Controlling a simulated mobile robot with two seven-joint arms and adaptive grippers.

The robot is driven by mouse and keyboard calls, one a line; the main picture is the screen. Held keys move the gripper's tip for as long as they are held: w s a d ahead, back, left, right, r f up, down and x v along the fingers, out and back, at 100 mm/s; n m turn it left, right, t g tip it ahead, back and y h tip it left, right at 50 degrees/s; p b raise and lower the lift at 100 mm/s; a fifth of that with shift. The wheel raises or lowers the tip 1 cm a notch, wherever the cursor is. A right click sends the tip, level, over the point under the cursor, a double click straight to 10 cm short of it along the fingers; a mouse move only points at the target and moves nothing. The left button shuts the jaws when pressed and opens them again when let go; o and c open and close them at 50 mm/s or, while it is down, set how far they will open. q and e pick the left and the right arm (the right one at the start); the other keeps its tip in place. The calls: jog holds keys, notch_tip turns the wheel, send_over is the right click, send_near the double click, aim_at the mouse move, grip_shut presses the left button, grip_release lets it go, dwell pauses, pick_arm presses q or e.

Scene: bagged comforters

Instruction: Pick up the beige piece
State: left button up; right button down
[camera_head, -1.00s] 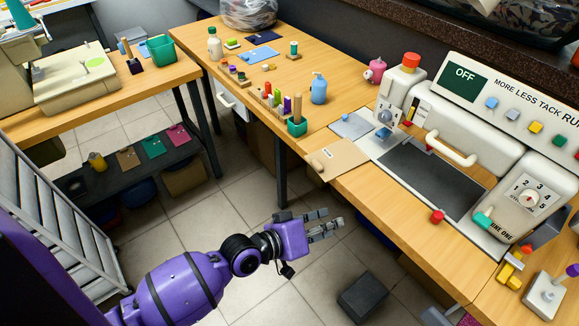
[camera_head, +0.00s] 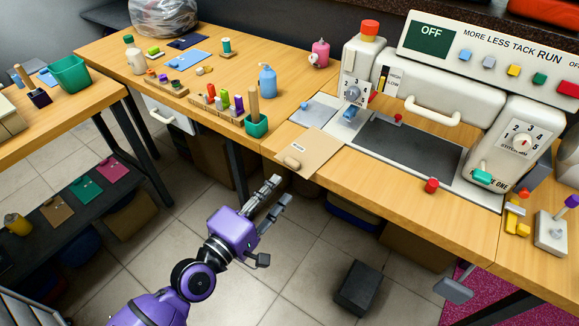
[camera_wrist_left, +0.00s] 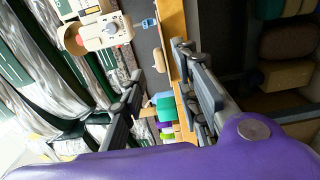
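The beige piece (camera_head: 292,162) is a small rounded block. It lies on a tan board (camera_head: 318,150) at the front edge of the wooden table, left of the white machine. In the left wrist view the beige piece (camera_wrist_left: 160,61) shows beyond and between the fingers. My left gripper (camera_head: 279,190) is over the floor, in front of the table edge and just below the board in the picture. Its fingers are apart and empty, not touching the piece. In the left wrist view my left gripper (camera_wrist_left: 158,72) also shows open. My right gripper is not in view.
A pegboard with coloured pegs (camera_head: 218,108), a green holder (camera_head: 257,126) and a blue bottle (camera_head: 267,80) stand behind the board. The machine (camera_head: 440,85) stands to its right, a red knob (camera_head: 431,186) near the front edge. A dark box (camera_head: 361,288) is on the floor.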

aim_at(290, 164)
pick_arm(q)
jog(key=x, duration=0.6)
jog(key=shift+x, duration=0.85)
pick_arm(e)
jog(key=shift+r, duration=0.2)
pick_arm(q)
jog(key=shift+c, duration=0.2)
grip_shut()
jog(key=shift+p, duration=0.35)
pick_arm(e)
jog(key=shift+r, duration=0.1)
